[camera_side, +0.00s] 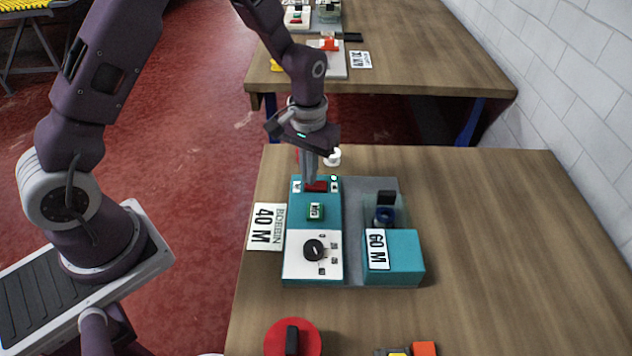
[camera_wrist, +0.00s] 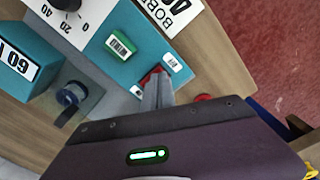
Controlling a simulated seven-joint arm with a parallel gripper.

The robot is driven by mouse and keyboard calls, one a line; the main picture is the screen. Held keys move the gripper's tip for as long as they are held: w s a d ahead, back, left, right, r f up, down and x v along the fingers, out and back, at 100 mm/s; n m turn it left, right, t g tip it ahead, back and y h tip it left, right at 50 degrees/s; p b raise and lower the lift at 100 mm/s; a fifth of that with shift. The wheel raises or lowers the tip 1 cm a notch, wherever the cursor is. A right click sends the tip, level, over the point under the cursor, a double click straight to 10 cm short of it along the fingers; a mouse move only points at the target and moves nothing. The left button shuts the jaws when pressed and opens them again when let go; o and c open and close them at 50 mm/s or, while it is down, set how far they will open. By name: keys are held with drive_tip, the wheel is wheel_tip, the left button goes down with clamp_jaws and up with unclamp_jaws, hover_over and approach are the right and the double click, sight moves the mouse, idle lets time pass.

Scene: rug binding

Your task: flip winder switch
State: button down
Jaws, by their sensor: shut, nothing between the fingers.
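The winder (camera_side: 334,206) is a teal and white box on a grey base on the wooden table. Its red switch (camera_side: 318,186) lies at the far end of the teal panel, between small white labels. My gripper (camera_side: 309,178) is shut and empty, pointing down at the switch. In the wrist view my fingertips (camera_wrist: 157,88) are at the red switch (camera_wrist: 150,76), partly covering it. I cannot tell whether they touch it or which way it is set.
A black dial (camera_side: 313,250) and a green labelled button (camera_side: 315,211) are on the winder. A teal box marked 60 M (camera_side: 405,260) stands right. A 40 M card (camera_side: 266,227) lies left. A red disc (camera_side: 292,338) is at the front. The table's right side is clear.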

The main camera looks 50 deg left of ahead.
drive_tip(key=shift+f, duration=0.35)
drive_tip(key=shift+r, duration=3.5)
drive_tip(key=s+r+m+t, duration=0.1)
drive_tip(key=s+r+t, duration=0.1)
drive_tip(key=s+r, duration=0.5)
drive_tip(key=s+r+m+t, duration=0.1)
drive_tip(key=s+r, duration=0.3)
drive_tip(key=r, duration=0.5)
drive_tip(key=s+r+m+t, duration=0.1)
drive_tip(key=s+t, duration=0.1)
drive_tip(key=s, duration=1)
drive_tip(key=shift+s+r+t, duration=0.15)
drive_tip(key=shift+r+t, duration=0.15)
drive_tip(key=shift+r, duration=0.1)
drive_tip(key=shift+d, duration=0.1)
